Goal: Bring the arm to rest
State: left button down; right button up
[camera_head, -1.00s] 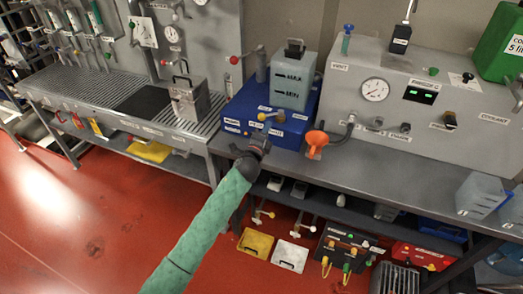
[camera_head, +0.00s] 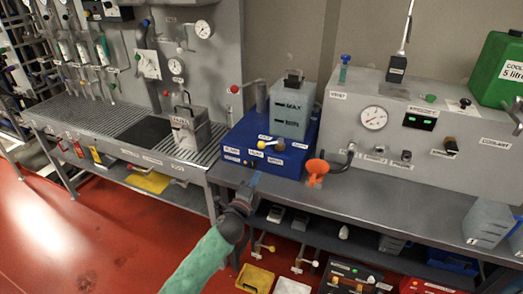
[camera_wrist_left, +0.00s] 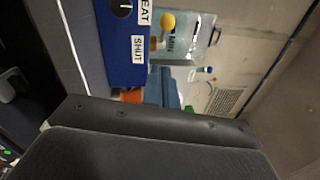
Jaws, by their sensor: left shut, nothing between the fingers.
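My left arm, in a green sleeve, comes up from the bottom of the head view. Its gripper (camera_head: 250,185) is shut and empty, over the front edge of the grey bench, in front of the blue box (camera_head: 232,158). No contact with the box shows. In the left wrist view the blue box (camera_wrist_left: 122,62) is close, with a label reading SHUT and a yellow knob. The bluish finger shapes (camera_wrist_left: 165,88) are seen end-on there, above my dark wrist housing. My right gripper is not in view.
A grey console (camera_head: 425,125) with a gauge stands behind. A metal case (camera_head: 188,128) sits on the left bench (camera_head: 95,112). Red floor (camera_head: 110,235) is open at the left.

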pick_arm(q)
jog(key=s+a+f+n+g+y, duration=0.2)
jog(key=s+a+f+n+g, duration=0.15)
jog(key=f, duration=0.85)
jog(key=s+a+f+n+g+y, duration=0.2)
jog(key=s+f+n, duration=0.3)
jog(key=f, duration=0.7)
jog(key=s+a+f+n+g+y, duration=0.1)
jog(key=s+a+f+n+g, duration=0.25)
jog(key=f, duration=0.95)
jog(key=s+f+n+g, duration=0.2)
jog(key=s+f+n, duration=0.1)
jog(key=s+f, duration=0.5)
jog(key=s+a+f+n+g, duration=0.1)
jog(key=s+f+n+g, duration=0.2)
jog(key=s+f, duration=0.5)
jog(key=s+a+f+n+g, duration=0.1)
jog(key=s+f, duration=0.8)
jog(key=s, duration=1)
jog(key=shift+s+a+n+g, duration=0.2)
jog(key=shift+a+n+g, duration=0.05)
jog(key=shift+n+g, duration=0.7)
